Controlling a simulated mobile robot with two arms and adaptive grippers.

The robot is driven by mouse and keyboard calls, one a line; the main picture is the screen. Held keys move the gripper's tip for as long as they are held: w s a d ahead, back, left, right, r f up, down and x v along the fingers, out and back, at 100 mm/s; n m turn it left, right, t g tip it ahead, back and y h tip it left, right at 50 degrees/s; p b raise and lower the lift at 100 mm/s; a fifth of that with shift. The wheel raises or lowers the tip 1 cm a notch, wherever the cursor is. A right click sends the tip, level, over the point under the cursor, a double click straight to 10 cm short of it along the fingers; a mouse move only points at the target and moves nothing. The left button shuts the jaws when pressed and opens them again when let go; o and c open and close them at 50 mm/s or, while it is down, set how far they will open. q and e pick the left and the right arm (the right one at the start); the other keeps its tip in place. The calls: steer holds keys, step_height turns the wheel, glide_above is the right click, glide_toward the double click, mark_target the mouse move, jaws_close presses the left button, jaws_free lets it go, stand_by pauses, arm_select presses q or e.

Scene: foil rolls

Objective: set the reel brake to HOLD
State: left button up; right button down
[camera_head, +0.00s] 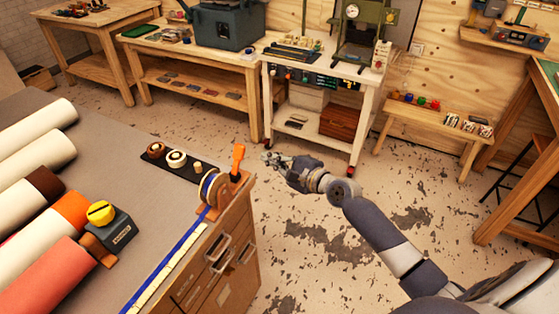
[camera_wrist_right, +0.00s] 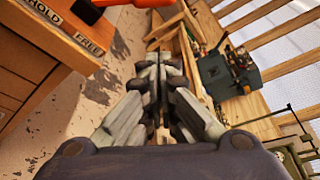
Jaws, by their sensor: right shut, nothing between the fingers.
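The reel (camera_head: 213,189), wound with blue ribbon, stands at the right end of the grey-topped bench. Its orange brake lever (camera_head: 238,160) stands up beside it, close to the bench edge. In the right wrist view, part of the orange lever (camera_wrist_right: 92,10) shows at the top left, above a label plate (camera_wrist_right: 68,30) reading HOLD and FREE. I cannot tell which word the lever is set to. My right gripper (camera_head: 268,157) is shut and empty, just right of the lever and apart from it; its fingertips also show in the wrist view (camera_wrist_right: 160,62). My left gripper is out of view.
Several foil rolls (camera_head: 35,160) lie on the bench's left. A dark box with a yellow knob (camera_head: 102,213) and a black strip with small spools (camera_head: 177,158) are on the bench. Drawers with handles (camera_head: 218,254) face right. Open floor lies right of the bench.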

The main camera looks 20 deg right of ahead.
mark_target(237, 160)
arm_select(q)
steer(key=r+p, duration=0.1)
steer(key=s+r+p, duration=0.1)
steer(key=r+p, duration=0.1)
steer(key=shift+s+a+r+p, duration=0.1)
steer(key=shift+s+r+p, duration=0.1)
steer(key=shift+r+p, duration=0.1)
arm_select(e)
steer(key=a, duration=0.1)
steer(key=w+a, duration=0.1)
steer(key=a, duration=0.1)
steer(key=w+a+r, duration=0.1)
steer(key=shift+w+a+r, duration=0.1)
steer(key=shift+w+a, duration=0.15)
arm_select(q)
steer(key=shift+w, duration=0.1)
